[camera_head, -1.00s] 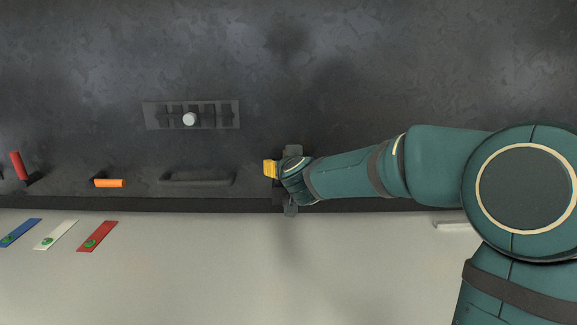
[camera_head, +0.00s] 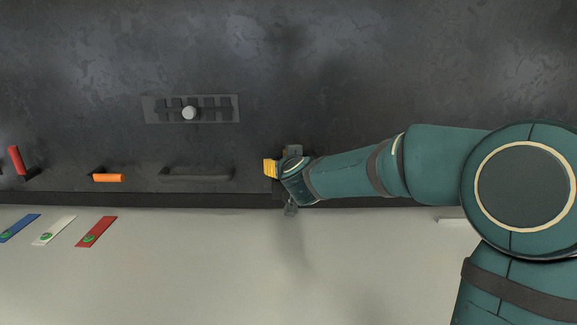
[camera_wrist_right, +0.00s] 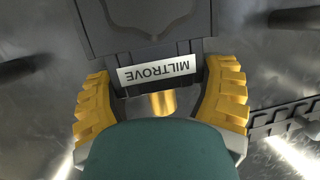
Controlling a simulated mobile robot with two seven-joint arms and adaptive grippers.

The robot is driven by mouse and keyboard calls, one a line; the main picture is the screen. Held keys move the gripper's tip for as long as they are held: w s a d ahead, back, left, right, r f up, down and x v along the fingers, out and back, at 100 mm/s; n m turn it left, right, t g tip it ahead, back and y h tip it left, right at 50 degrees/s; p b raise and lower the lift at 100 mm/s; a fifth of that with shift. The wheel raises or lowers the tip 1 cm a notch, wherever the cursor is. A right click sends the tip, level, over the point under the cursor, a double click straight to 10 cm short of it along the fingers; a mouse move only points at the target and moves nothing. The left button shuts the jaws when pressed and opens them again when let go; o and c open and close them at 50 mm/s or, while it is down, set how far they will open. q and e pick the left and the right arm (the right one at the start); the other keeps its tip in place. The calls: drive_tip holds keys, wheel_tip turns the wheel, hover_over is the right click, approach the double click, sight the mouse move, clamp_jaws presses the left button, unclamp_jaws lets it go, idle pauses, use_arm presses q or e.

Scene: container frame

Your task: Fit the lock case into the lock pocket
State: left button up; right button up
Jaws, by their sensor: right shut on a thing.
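My right gripper (camera_head: 271,168) is near the front edge of the dark panel in the head view. In the right wrist view its two ribbed yellow fingers (camera_wrist_right: 161,92) are shut on the sides of a dark lock case (camera_wrist_right: 187,49) with a white "MILTROVE" label. A brass cylinder (camera_wrist_right: 158,104) shows below the label, between the fingers. A dark grey plate-like shape (camera_wrist_right: 110,32) lies beyond the case. Whether it is the lock pocket, and whether the case touches it, I cannot tell. In the head view my gripper and arm hide the case. My left gripper is not in view.
The dark panel (camera_head: 350,75) carries a slotted plate with a white knob (camera_head: 189,112), a dark handle (camera_head: 196,173), an orange handle (camera_head: 108,178) and a red lever (camera_head: 15,158). Blue (camera_head: 18,228), white (camera_head: 54,230) and red (camera_head: 96,232) tags lie on the pale surface.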

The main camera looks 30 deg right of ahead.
drive_tip(key=o, duration=1.2)
drive_tip(key=shift+f, duration=0.15)
drive_tip(key=v, duration=1.2)
